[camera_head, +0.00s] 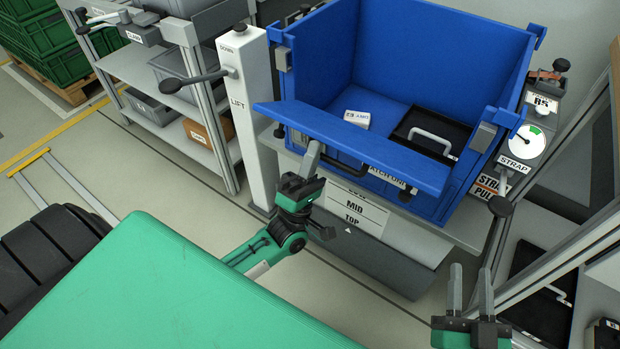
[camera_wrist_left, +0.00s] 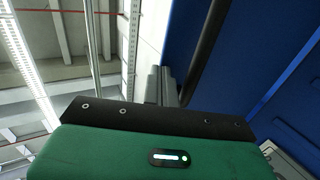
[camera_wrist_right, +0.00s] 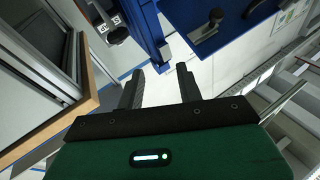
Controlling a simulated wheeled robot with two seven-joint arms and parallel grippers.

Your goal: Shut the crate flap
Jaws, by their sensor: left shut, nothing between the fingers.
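The blue crate (camera_head: 440,60) stands on the lift table, open at the top. Its front flap (camera_head: 350,145) leans outward toward me, off the upright side walls. My left gripper (camera_head: 312,155) is shut and empty, with its fingertips just in front of and below the flap's outer edge; I cannot tell whether they touch it. In the left wrist view the shut fingers (camera_wrist_left: 166,85) are beside a large blue surface (camera_wrist_left: 245,60). My right gripper (camera_head: 470,288) is open and empty, low at the right and apart from the crate; its fingers (camera_wrist_right: 160,88) also show in the right wrist view.
A white box (camera_head: 356,119) and a black tray with a grey handle (camera_head: 433,137) lie in the crate. The white lift post (camera_head: 245,115) stands left of it. A strap gauge (camera_head: 525,142) and a slanted metal frame are at the right. Shelving (camera_head: 160,75) stands behind left.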

